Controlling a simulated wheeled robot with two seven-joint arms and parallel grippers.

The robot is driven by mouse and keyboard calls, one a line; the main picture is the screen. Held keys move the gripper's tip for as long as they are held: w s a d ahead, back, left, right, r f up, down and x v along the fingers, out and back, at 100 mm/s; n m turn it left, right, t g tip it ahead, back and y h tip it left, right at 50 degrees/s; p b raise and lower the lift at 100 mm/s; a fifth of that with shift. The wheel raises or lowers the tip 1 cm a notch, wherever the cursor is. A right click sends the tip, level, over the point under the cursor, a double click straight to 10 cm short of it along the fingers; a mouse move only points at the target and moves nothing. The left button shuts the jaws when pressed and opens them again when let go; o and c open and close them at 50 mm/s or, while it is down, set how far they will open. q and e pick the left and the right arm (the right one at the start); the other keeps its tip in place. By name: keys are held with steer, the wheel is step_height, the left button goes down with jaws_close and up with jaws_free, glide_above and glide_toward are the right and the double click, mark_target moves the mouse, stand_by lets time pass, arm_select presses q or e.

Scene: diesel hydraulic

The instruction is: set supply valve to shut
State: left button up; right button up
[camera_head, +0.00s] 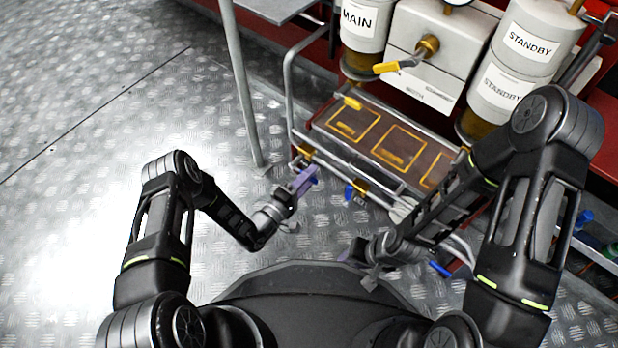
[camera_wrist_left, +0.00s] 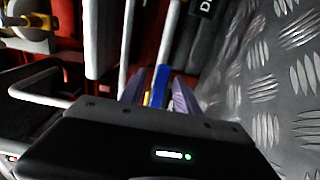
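A yellow lever (camera_head: 390,67) on a brass valve body (camera_head: 428,45) sticks out to the left from the grey block between the MAIN and STANDBY canisters. A blue handle (camera_head: 349,194) hangs low at the rack's front. I cannot tell which one is the supply valve. My left gripper (camera_head: 303,180), with purple fingers, is at the rack's lower left corner. In the left wrist view its fingers (camera_wrist_left: 158,95) are apart, with a blue part (camera_wrist_left: 157,86) visible beyond the gap; contact is unclear. My right gripper (camera_head: 368,278) is low, above the floor; its fingers are unclear.
The MAIN canister (camera_head: 364,20) and the STANDBY canisters (camera_head: 527,42) stand at the back. A brown tray with yellow outlines (camera_head: 372,153) and metal rails lies before them. A grey table leg (camera_head: 240,85) stands left of the rack. The floor (camera_head: 90,150) at left is clear.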

arm_select(q)
jaws_close()
stand_by(0.3)
stand_by(1.1)
